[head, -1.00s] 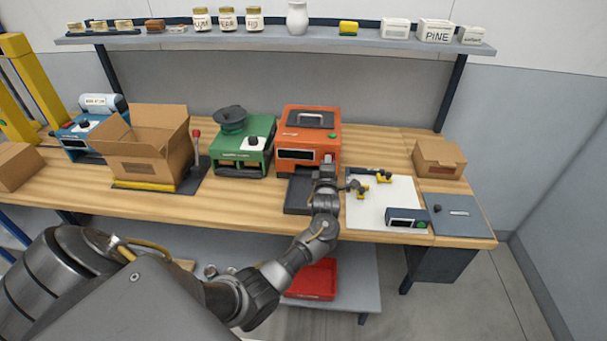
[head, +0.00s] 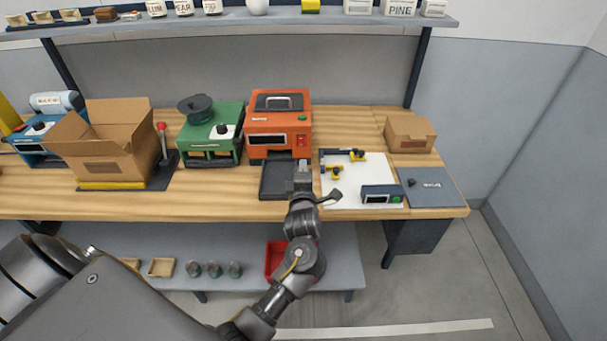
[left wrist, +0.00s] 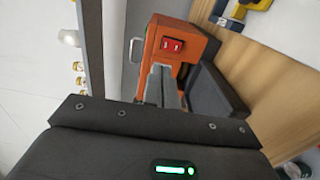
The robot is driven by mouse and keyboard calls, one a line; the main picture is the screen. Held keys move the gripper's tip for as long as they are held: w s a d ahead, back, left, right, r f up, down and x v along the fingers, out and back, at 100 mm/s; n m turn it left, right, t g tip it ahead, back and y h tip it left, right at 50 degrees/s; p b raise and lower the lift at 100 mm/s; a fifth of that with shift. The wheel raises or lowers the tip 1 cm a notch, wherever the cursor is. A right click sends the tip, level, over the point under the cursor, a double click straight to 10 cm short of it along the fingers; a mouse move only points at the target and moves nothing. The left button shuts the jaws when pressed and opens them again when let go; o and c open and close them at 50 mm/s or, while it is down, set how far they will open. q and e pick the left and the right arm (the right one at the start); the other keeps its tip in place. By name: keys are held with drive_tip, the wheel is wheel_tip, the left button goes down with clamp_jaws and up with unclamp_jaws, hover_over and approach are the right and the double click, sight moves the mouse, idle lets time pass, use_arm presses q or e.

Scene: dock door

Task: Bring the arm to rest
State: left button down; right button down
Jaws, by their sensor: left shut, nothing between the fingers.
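My left arm reaches in from the lower left in the head view. My left gripper (head: 303,168) is at the front of the orange machine (head: 279,128), over the right side of its dark tray (head: 277,181). The gripper is shut and empty. In the left wrist view the shut fingers (left wrist: 166,85) point toward the orange machine (left wrist: 185,35), which appears turned on its side with its red switch showing. I cannot tell the exact gap between fingers and machine. My right gripper is not in view.
A white board (head: 340,196) with yellow clamps and a small dark device (head: 381,195) lies right of the gripper. A green machine (head: 211,135) and an open cardboard box (head: 105,140) stand left. A red bin (head: 274,262) is on the lower shelf.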

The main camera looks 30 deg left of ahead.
use_arm(q)
drive_tip(key=shift+s+d+r, duration=0.15)
drive_tip(key=shift+s+d, duration=0.3)
drive_tip(key=shift+d, duration=0.05)
drive_tip(key=shift+a, duration=0.15)
